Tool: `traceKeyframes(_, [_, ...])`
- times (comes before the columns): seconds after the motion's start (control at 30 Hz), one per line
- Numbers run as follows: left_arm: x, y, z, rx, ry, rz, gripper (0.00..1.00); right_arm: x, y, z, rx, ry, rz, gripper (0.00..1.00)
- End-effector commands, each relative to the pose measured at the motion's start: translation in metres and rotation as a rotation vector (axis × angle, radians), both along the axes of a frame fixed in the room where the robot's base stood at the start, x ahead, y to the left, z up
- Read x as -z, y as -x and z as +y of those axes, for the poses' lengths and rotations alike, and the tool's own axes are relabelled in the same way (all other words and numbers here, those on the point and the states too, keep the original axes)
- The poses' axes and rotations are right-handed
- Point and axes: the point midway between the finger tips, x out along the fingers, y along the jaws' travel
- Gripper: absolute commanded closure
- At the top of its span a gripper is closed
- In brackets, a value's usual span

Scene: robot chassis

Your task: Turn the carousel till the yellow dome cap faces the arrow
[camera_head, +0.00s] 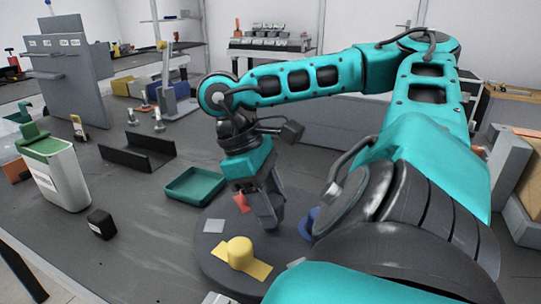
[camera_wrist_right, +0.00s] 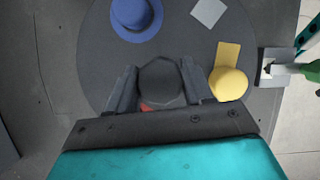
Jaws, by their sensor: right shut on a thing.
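The carousel is a dark round disc (camera_head: 210,258), also seen in the right wrist view (camera_wrist_right: 100,55). The yellow dome cap (camera_head: 240,250) sits on a yellow patch at the disc's near side. In the wrist view the cap (camera_wrist_right: 228,84) is right of the gripper. A blue cap (camera_wrist_right: 136,16) sits on the disc, partly hidden by my arm in the head view. My right gripper (camera_wrist_right: 158,88) points down, its fingers shut on a dark faceted knob (camera_wrist_right: 160,80) on the carousel. I cannot clearly identify the arrow. My left gripper does not show.
A red piece (camera_head: 241,202) and a grey square (camera_head: 214,226) are on the disc. Beyond stand a green tray (camera_head: 195,186) and a dark angled bracket (camera_head: 138,153). A black block (camera_head: 101,223) and a green-topped canister (camera_head: 57,178) are left. Table between is clear.

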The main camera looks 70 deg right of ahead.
Motion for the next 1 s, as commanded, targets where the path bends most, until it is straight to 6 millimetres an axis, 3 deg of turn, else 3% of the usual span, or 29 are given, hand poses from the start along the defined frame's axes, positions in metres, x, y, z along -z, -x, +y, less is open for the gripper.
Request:
traceKeyframes(0.4, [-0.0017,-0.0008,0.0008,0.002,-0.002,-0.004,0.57,-0.0017,-0.0016,-0.0014,-0.121,0.006,-0.008,1.0])
traceKeyframes(1.0, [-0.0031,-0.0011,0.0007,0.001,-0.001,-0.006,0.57,-0.0017,-0.0016,-0.0013,-0.148,0.005,-0.009,1.0])
